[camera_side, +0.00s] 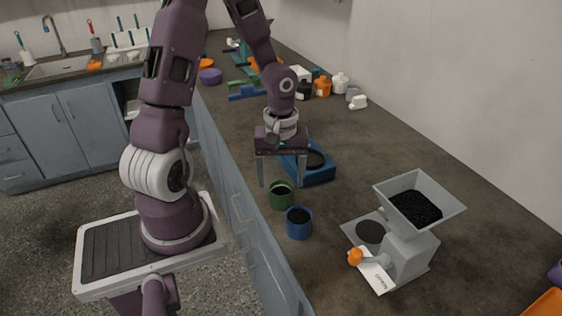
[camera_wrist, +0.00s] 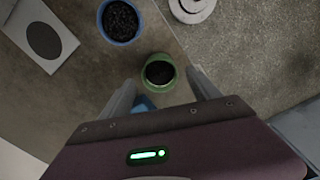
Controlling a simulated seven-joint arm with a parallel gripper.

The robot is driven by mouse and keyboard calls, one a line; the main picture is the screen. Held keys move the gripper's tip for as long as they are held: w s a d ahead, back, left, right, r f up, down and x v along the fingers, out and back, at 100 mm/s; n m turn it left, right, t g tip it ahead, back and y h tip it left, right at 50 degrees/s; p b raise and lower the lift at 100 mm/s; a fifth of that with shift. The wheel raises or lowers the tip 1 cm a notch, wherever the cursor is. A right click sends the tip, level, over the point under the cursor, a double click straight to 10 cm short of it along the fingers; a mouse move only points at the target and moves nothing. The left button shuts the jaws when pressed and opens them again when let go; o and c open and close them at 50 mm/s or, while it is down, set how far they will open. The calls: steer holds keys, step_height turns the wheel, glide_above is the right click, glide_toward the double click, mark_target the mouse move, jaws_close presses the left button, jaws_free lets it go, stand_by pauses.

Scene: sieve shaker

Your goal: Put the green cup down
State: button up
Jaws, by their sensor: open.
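The green cup (camera_side: 281,197) stands upright on the counter near its front edge, with dark material inside. In the wrist view the green cup (camera_wrist: 159,73) lies ahead of and between the spread fingers. My gripper (camera_side: 284,186) points down with its fingers wide apart. One finger is left of the cup and the other right of it in the side view. It holds nothing. I cannot tell exactly how high the fingertips are above the counter.
A blue cup (camera_side: 299,223) with dark grains stands close beside the green cup. A blue device (camera_side: 318,177) sits behind the gripper. A grey hopper machine (camera_side: 404,250) with an orange knob stands to the right. The counter's front edge is close to the cups.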

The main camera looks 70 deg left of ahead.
steer(key=s+d+r+m+t+y, duration=0.1)
steer(key=d+r+m, duration=0.1)
steer(key=r, duration=0.5)
steer(key=s+d+r+m+y, duration=0.1)
steer(key=d+r+m, duration=0.2)
steer(key=r, duration=0.3)
steer(key=s+d+r+m+t+h, duration=0.2)
steer(key=s+d+r+m+t, duration=0.2)
steer(key=s+d+r+m, duration=0.3)
steer(key=shift+s+d+r+m+t, duration=0.35)
steer(key=shift+s+m, duration=0.1)
steer(key=shift+m, duration=0.35)
